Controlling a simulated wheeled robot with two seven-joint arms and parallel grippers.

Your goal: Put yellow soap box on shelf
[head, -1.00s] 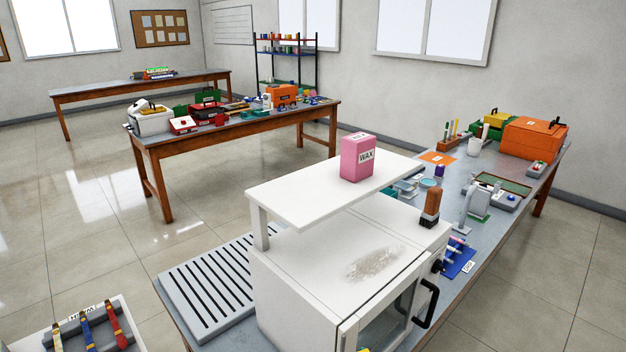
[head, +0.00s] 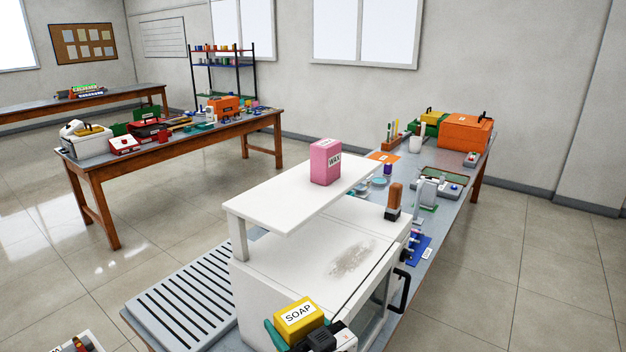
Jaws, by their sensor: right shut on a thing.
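The yellow soap box (head: 301,313), with a white SOAP label facing up, is at the bottom middle of the head view. My right gripper (head: 308,334) is shut on it, in front of the white cabinet. The box is lower in the picture than the shelf and apart from it. The white shelf (head: 268,207) is a flat raised board over the cabinet. A pink WAX box (head: 325,162) stands upright toward its far end, and the near left part of the board is bare.
The white cabinet (head: 290,262) has a grey smudge on its top and a black handle (head: 402,278) at its front. A slatted grey tray (head: 185,300) lies to the left. A brush with a brown handle (head: 394,200) stands beside the shelf. Other tools lie farther along the bench.

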